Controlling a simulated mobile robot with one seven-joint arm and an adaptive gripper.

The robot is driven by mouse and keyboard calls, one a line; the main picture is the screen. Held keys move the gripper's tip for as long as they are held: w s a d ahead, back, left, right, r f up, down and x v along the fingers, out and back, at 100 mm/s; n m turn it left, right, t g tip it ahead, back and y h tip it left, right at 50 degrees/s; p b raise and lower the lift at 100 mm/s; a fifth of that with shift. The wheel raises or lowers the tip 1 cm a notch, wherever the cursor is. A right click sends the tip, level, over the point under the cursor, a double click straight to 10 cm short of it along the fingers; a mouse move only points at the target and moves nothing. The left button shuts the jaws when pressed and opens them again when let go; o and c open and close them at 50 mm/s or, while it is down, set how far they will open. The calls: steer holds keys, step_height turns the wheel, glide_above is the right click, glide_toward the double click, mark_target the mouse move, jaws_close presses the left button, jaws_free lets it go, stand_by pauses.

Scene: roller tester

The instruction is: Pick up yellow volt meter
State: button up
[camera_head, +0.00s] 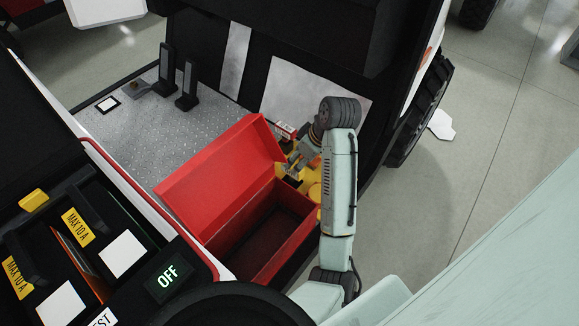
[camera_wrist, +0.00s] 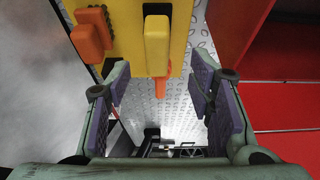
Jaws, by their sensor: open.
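The yellow volt meter (camera_head: 314,191) stands on the metal floor at the right side of the red toolbox, partly hidden by my arm and gripper. In the wrist view its yellow body (camera_wrist: 127,42) fills the top middle, with orange parts and a raised yellow piece on it. My gripper (camera_head: 291,168) is at the volt meter in the head view. In the wrist view my gripper (camera_wrist: 158,108) is open, with its purple-padded fingers wide apart, left and right. The volt meter shows beyond the fingertips, and nothing is held. Whether a finger touches it I cannot tell.
The open, empty red toolbox (camera_head: 268,237) is just left of the volt meter; its red side also shows in the wrist view (camera_wrist: 285,85). A small red-and-white box (camera_head: 285,131) is behind.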

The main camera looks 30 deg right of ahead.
mark_target(294, 165)
steer(key=shift+b+x, duration=0.75)
steer(key=shift+x, duration=3.15)
steer(key=shift+w+d+r, duration=0.1)
steer(key=shift+w+d, duration=0.05)
steer(key=shift+d, duration=0.05)
jaws_close()
